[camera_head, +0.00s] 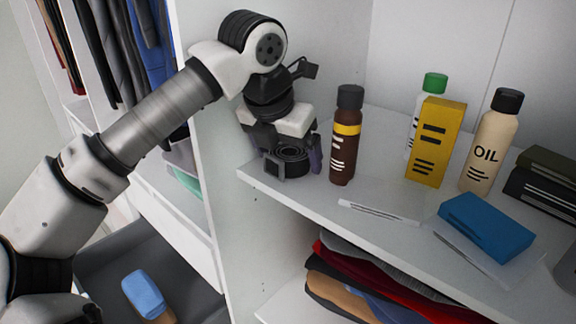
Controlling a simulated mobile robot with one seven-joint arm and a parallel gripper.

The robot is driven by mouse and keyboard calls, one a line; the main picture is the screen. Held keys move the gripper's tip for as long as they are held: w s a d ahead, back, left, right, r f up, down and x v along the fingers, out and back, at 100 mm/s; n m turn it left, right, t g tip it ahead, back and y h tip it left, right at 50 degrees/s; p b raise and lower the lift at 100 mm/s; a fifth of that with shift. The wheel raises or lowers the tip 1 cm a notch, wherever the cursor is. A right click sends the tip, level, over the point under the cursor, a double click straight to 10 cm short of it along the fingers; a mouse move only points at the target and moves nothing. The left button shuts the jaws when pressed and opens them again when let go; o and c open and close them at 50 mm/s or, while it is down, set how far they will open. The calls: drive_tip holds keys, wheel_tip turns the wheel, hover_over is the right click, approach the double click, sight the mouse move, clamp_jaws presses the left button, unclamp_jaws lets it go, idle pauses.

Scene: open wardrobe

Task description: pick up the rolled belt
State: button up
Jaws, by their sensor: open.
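The rolled belt (291,155) is a dark coil with a square buckle at its front left. It sits at the left end of the white shelf (370,190), near the front edge. My gripper (290,160) is directly over it, pointing down. Its fingers are open, one on each side of the coil. I cannot tell whether the fingers touch the belt. The upper back of the belt is partly hidden by my gripper.
A brown bottle (346,135) stands close to the right of my gripper. Farther right are a yellow box (434,142), a green-capped bottle (433,84), an oil bottle (490,143) and a blue box (486,227). The wardrobe's upright panel (222,170) is close on the left.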

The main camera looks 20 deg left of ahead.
drive_tip(key=shift+w+f, duration=0.1)
drive_tip(key=shift+f, duration=0.25)
drive_tip(key=shift+r, duration=0.1)
drive_tip(key=c, duration=1.1)
